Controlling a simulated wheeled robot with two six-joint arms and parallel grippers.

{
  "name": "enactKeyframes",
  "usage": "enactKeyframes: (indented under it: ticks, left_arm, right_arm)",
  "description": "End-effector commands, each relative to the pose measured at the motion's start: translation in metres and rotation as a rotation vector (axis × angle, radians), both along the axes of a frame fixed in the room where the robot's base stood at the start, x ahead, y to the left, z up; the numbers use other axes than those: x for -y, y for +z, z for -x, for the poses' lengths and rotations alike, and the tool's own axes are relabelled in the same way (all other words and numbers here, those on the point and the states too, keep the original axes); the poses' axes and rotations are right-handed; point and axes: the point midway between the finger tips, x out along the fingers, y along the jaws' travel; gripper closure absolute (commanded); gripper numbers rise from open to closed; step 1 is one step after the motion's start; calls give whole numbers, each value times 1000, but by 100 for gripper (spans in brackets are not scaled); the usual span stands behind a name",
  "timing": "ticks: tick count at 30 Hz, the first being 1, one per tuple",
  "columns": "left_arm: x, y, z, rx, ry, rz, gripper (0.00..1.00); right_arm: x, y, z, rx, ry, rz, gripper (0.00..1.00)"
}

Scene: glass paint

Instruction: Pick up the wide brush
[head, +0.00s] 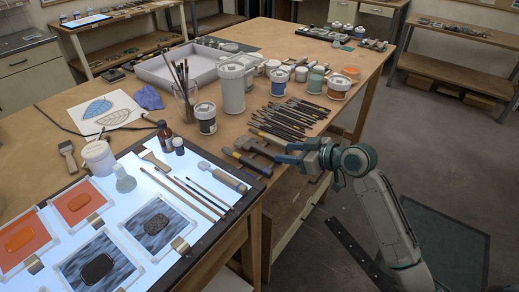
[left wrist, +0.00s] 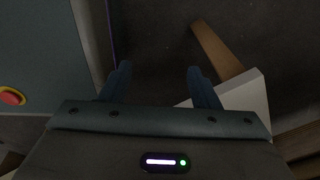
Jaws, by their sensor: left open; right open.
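A flat brush with a wide head (head: 68,152) lies on the bare tabletop at the left, beside the lit panel. Another flat brush with pale bristles (head: 154,158) lies at the lit panel's upper edge; I cannot tell which is the wide brush. My right gripper (head: 279,152) is open at the table's right edge, close to tools with black and yellow handles (head: 248,161), well right of both brushes. My left gripper (left wrist: 158,75) shows only in the left wrist view, open and empty, with dark floor beyond its fingers.
A white pot (head: 97,157), a brown bottle (head: 164,136) and a glass of brushes (head: 186,108) stand near the flat brushes. Paint jars and a row of dark brushes (head: 285,120) crowd the right side.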

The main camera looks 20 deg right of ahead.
Motion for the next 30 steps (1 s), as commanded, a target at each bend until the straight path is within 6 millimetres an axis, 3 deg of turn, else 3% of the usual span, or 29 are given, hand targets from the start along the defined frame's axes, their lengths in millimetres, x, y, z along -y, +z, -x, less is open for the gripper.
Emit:
enactKeyframes:
  ticks: [7,22,30]
  left_arm:
    - [-10,7,11,-14,-3,-11,44]
    - [-10,33,11,-13,-3,-11,44]
    - [-9,33,11,-12,-2,-10,44]
  right_arm:
    - [-14,-8,-18,0,-2,-2,55]
    - [-46,-23,-52,-2,-3,-2,55]
    - [-48,-27,-55,0,-3,2,55]
